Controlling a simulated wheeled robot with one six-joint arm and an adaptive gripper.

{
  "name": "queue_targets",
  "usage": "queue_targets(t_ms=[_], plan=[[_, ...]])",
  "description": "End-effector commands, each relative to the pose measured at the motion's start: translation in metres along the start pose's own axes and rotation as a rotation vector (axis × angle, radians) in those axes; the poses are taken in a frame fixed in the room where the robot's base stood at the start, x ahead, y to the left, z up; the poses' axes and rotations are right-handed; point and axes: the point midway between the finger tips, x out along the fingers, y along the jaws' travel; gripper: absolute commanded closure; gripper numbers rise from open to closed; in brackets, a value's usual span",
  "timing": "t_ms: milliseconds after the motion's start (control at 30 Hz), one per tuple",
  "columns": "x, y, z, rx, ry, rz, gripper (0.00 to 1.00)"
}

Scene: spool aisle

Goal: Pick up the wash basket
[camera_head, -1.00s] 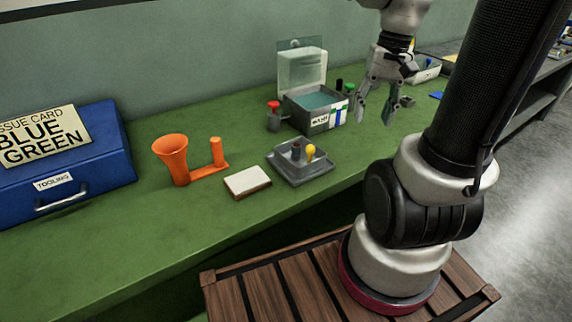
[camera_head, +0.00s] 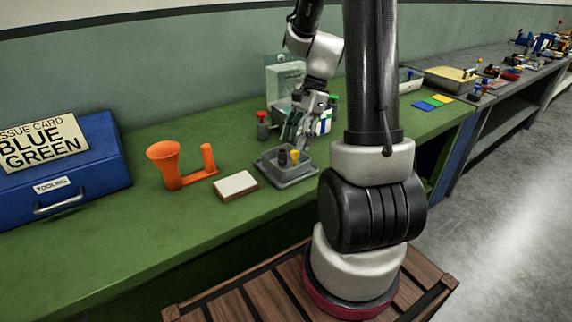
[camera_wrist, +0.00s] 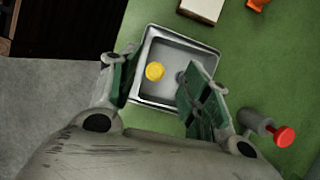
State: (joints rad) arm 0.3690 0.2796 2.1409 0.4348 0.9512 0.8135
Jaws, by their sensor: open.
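A shallow grey square tray (camera_head: 291,177) sits on the green bench; it also shows in the wrist view (camera_wrist: 152,44). In it stand a small yellow-topped piece (camera_head: 295,155) and a dark upright peg (camera_head: 283,158). In the wrist view the yellow top (camera_wrist: 155,71) lies between my open fingers, and the dark peg is mostly hidden by the right finger. I cannot tell for sure which piece is the wash basket. My gripper (camera_head: 294,140) is open and empty, pointing down above the tray's back side. In the wrist view my gripper (camera_wrist: 160,75) spans the tray.
Behind my gripper stands a box with a raised clear lid (camera_head: 284,76), mostly hidden. A red-topped bottle (camera_head: 262,126) stands left of it. A white block (camera_head: 236,186), an orange funnel holder (camera_head: 175,165) and a blue case (camera_head: 75,160) lie further left. The front bench strip is clear.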

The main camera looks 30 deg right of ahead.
Motion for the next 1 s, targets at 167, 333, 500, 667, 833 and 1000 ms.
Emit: queue_targets(t_ms=[167, 333, 500, 667, 833, 1000], plan=[[0.028, 0.004, -0.009, 0.001, -0.002, 0.003, 0.52], [0.044, 0.004, -0.009, -0.001, 0.0, 0.001, 0.52], [0.045, 0.003, -0.009, -0.002, 0.0, 0.0, 0.52], [0.045, 0.003, -0.009, -0.002, 0.001, 0.0, 0.71], [0.045, 0.003, -0.009, -0.002, 0.001, 0.0, 1.0], [0.045, 0.003, -0.009, -0.002, 0.001, 0.0, 1.0]])
